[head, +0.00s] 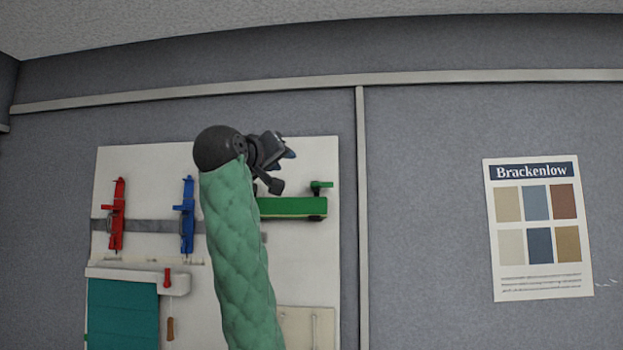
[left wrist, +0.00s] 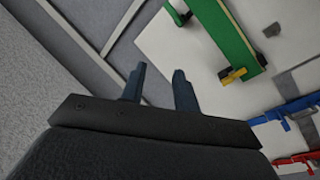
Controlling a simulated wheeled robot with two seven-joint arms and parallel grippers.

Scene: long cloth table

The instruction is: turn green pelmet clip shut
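A green pelmet bar (head: 290,207) is on the white board, with a small green clip (head: 320,186) standing up at its right end. In the left wrist view the bar (left wrist: 226,35) runs slantwise at the top, and a green piece (left wrist: 179,14) sticks out beside its upper end. A yellow and black piece (left wrist: 232,75) is at its lower end; my arm hides that end in the head view. My left gripper (head: 289,155) is left of and above the green clip, apart from it. In the left wrist view its fingers (left wrist: 158,84) are apart with nothing between them. My right gripper is not seen.
A red clip (head: 117,214) and a blue clip (head: 187,214) are on a grey strip to the left. A teal blind (head: 122,312) with a pull cord hangs below them. A Brackenlow poster (head: 538,228) is on the grey wall, right of a trim strip (head: 361,200).

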